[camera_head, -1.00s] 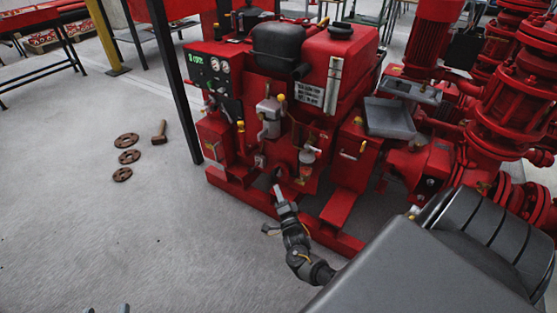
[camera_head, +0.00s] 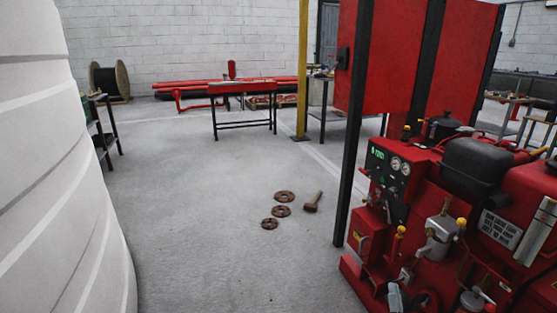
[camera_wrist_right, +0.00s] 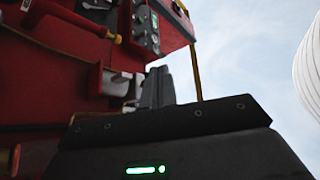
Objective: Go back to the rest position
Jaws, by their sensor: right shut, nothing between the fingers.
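My right gripper (camera_head: 395,298) shows only as a small grey tip at the bottom edge of the head view, in front of the red pumpset (camera_head: 430,240). In the right wrist view, the dark fingers of this gripper (camera_wrist_right: 158,86) stand upright and together, with nothing held. The pumpset's red body (camera_wrist_right: 50,60) and control panel (camera_wrist_right: 146,25) rise behind and to the left of the fingers. My left gripper is out of view.
Several brown discs (camera_head: 281,210) and a hammer (camera_head: 313,202) lie on the floor left of the pumpset. A dark post (camera_head: 352,130) stands at its corner. A large white ribbed shape (camera_head: 60,180) fills the left side.

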